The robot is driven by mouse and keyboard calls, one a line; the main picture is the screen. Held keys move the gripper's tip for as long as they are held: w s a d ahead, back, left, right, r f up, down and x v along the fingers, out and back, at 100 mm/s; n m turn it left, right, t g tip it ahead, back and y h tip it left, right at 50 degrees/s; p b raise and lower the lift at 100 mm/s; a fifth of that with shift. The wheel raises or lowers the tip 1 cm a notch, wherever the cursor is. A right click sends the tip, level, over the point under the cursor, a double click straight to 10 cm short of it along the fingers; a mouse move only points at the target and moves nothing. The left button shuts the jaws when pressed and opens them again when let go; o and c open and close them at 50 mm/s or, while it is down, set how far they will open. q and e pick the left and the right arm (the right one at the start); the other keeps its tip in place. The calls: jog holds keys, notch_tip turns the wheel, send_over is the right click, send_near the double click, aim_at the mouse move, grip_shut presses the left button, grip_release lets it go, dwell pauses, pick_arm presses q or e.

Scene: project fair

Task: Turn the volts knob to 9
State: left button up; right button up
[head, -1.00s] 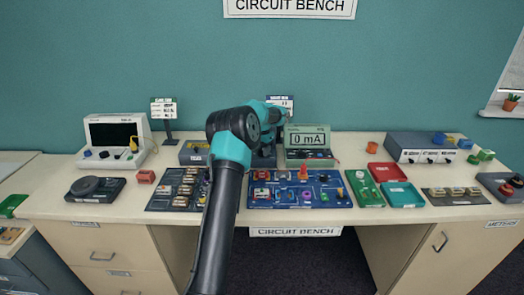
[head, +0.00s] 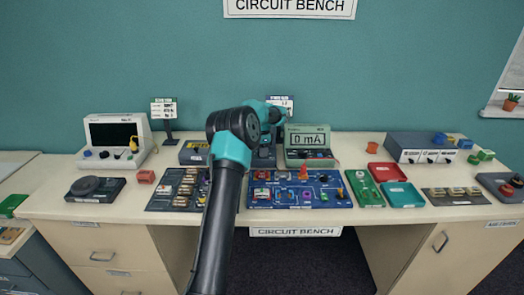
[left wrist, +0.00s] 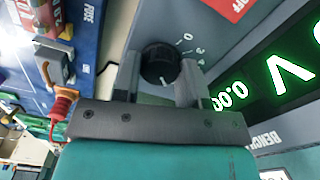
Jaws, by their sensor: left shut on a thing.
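The volts knob (left wrist: 157,62) is a round black dial on a grey panel in the left wrist view. My left gripper (left wrist: 160,72) is shut on it, with one finger on each side. Small white scale marks, including a 0, stand at the knob's upper right. A light line shows on the knob's lower part; its exact setting is hard to read. A green display (left wrist: 270,82) beside it reads 0.00 V. In the head view the knob is hidden behind my left arm, and the grey supply (head: 193,153) is partly covered. My right gripper is not in view.
A blue circuit board (head: 335,200) with several parts lies in front. A meter (head: 307,140) reading 0 mA stands to the right. A dark tray of batteries (head: 160,203) lies at left. Red and green trays (head: 405,195) are farther right.

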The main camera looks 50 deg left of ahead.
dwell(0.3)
pick_arm(q)
jog(key=o, duration=0.9)
jog(key=shift+o, duration=0.2)
jog(key=shift+r, duration=0.1)
notch_tip(320, 180, up, 17)
jog(key=shift+r, duration=0.1)
